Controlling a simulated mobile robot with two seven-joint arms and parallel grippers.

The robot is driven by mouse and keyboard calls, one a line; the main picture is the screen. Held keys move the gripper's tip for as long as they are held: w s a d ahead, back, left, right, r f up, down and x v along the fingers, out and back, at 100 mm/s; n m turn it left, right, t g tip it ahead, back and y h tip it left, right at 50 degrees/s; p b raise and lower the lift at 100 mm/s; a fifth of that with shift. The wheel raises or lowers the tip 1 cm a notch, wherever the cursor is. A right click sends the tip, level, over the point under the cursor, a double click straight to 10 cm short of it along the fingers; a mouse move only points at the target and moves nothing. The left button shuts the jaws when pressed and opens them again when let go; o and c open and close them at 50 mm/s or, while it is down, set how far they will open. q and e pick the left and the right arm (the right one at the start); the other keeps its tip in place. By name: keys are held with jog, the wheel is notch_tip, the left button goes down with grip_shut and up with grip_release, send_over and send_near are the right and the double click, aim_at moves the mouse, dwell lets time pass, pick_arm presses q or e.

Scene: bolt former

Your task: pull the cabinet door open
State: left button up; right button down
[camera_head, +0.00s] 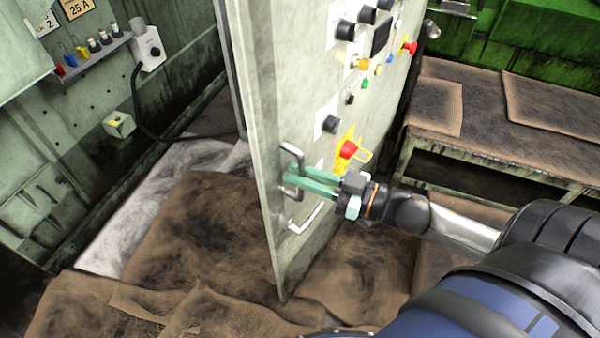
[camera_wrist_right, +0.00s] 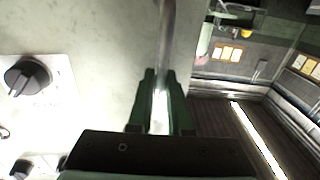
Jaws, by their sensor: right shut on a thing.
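The cabinet door (camera_head: 318,55) is a pale, worn green panel with knobs and buttons on its face. It stands swung out from the cabinet, with dark floor visible behind its free edge. Its metal handle (camera_head: 291,150) is near that edge; it also shows as a vertical bar in the right wrist view (camera_wrist_right: 167,45). My right gripper (camera_head: 292,178) has green fingers closed around the handle bar, and its fingertips (camera_wrist_right: 160,100) sit on either side of the bar. My left gripper is not in view.
A second small handle (camera_head: 305,222) sits lower on the door. A red knob on a yellow plate (camera_head: 347,150) is beside my right gripper. Brown mats (camera_head: 200,235) cover the floor. A low bench (camera_head: 500,120) stands at the right.

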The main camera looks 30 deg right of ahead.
dwell(0.3)
jog(key=c, duration=0.8)
grip_release()
jog(key=shift+c, duration=0.2)
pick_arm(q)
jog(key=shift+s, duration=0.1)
pick_arm(e)
jog(key=shift+s, duration=0.1)
pick_arm(q)
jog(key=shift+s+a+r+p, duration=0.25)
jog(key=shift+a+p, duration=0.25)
jog(key=shift+p, duration=0.25)
pick_arm(e)
jog(key=v, duration=1.2)
jog(key=shift+s+d, duration=0.15)
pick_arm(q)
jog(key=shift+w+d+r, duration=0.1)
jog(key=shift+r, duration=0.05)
